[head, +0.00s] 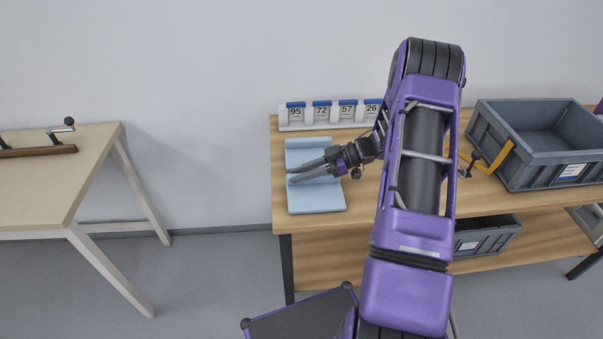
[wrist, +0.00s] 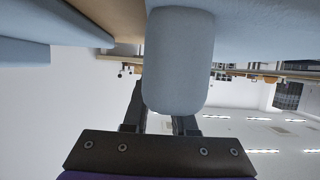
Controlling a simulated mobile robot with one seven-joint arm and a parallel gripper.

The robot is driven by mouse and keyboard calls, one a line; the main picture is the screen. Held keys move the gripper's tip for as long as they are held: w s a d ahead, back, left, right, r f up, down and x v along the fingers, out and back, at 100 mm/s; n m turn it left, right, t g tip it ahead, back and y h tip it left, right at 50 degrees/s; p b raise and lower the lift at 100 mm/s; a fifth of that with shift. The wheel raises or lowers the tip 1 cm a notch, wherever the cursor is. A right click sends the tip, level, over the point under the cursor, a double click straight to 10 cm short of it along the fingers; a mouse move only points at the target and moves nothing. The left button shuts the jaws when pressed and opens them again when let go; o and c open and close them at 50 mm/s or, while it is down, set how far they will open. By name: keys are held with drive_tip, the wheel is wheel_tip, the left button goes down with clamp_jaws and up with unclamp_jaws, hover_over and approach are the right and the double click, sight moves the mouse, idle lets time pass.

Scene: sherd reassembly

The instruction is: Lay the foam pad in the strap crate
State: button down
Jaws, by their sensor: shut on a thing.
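A light blue foam pad (head: 316,199) lies at the left end of the wooden workbench, with a raised light blue part along its back. My gripper (head: 292,175) is low over it, fingers pointing left. In the wrist view, a rounded light blue foam piece (wrist: 179,60) sits between my fingers, which are shut on it. I cannot tell whether this piece and the slab are one body. A grey crate (head: 545,158) with a white label stands at the bench's right end; a yellow strap-like piece (head: 495,160) is at its left corner.
A row of numbered holders (head: 320,125) stands along the bench's back edge. A second grey crate (head: 487,238) is on the lower shelf. My arm hides the bench's middle. A separate table (head: 50,180) with a clamp-like tool (head: 40,150) is at the left, across a floor gap.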

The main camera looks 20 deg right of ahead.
drive_tip(key=shift+f, duration=0.1)
drive_tip(key=shift+f, duration=0.15)
drive_tip(key=c, duration=0.7)
unclamp_jaws()
drive_tip(key=shift+b, duration=0.35)
drive_tip(key=shift+d+r, duration=0.2)
drive_tip(key=shift+d, duration=0.05)
drive_tip(key=p+v, duration=0.2)
drive_tip(key=v, duration=1.4)
drive_tip(key=shift+d+r, duration=0.1)
drive_tip(key=shift+d, duration=0.3)
